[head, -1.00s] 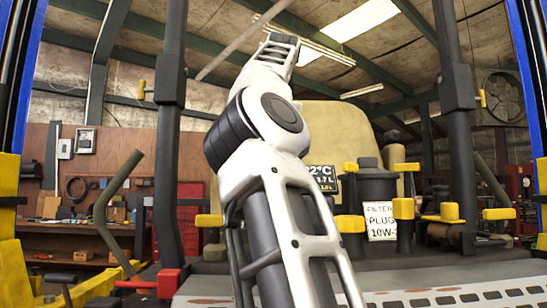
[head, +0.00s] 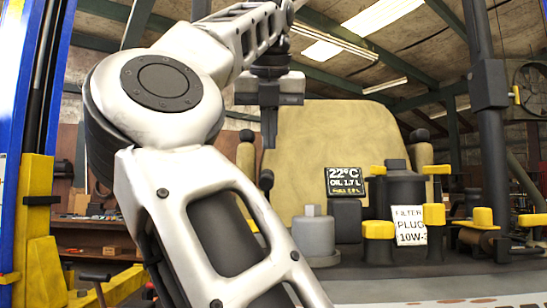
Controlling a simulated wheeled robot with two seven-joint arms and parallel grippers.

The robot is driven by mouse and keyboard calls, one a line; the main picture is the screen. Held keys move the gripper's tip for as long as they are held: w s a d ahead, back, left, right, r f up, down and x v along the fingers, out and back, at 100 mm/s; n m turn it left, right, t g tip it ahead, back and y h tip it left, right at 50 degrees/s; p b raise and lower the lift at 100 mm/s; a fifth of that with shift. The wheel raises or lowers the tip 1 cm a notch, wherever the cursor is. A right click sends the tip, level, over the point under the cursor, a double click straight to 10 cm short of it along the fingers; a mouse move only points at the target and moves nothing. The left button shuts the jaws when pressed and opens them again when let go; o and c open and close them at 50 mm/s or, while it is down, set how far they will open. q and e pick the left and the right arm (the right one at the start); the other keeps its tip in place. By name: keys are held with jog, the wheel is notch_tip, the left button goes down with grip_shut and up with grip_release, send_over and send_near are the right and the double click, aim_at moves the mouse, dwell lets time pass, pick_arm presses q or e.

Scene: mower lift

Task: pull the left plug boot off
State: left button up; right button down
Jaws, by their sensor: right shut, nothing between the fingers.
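My right gripper (head: 269,142) hangs in the upper middle of the head view, fingers pointing down. It is shut and empty, in front of the tan seat back (head: 345,140) and apart from the parts below. I cannot make out the left plug boot for certain; my large arm covers the left and lower middle. A white card (head: 409,226) reading FILTER, PLUG, 10W stands right of centre among dark parts with yellow caps (head: 379,230). My left gripper is not in view.
A black canister (head: 405,187) stands behind the card. A dark upright post (head: 489,100) rises at the right. A blue and yellow lift post (head: 38,190) stands at the left.

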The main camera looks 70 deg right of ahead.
aim_at(268, 172)
jog(key=shift+m+h, duration=0.3)
jog(key=shift+h, duration=0.1)
jog(key=x, duration=0.9)
jog(key=shift+w+a+f, duration=0.2)
jog(key=shift+w+f, duration=0.15)
jog(key=shift+w+d+r+p, duration=0.2)
jog(key=shift+d+r+p, duration=0.2)
jog(key=shift+d, duration=0.2)
jog(key=shift+w+d+r+p, duration=0.2)
jog(key=shift+d+r+p, duration=0.15)
jog(key=shift+d, duration=0.2)
jog(key=shift+w+d, duration=0.1)
jog(key=shift+d, duration=0.25)
jog(key=shift+w+d+r+p, duration=0.1)
jog(key=shift+w+d+p, duration=0.05)
jog(key=shift+d+p, duration=0.15)
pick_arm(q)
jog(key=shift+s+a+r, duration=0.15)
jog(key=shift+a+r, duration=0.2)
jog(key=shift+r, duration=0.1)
